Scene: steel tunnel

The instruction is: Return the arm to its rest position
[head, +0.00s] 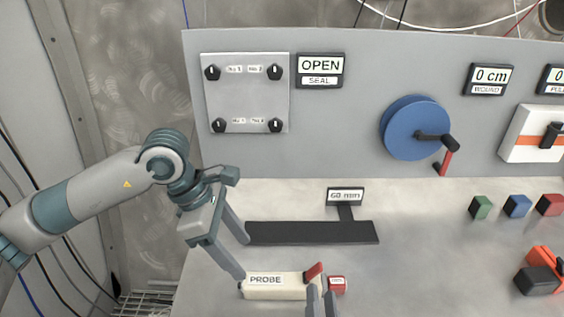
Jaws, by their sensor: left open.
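My left arm comes in from the left, and its gripper (242,258) is open, with its two fingers spread. One fingertip is by the left end of the black bar. The other is by the left end of the cream block labelled PROBE (275,291). I see nothing between the fingers, and I cannot tell whether they touch anything. Two grey fingertips of my right gripper (322,299) show at the bottom edge, in front of the right end of the PROBE block. The rest of that gripper is out of view.
A flat black bar (310,233) with a "60 mm" sign (345,197) lies on the bench. Behind stands a panel with an OPEN seal display (320,66) and a blue crank wheel (408,128). Coloured cubes (517,206) sit at right.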

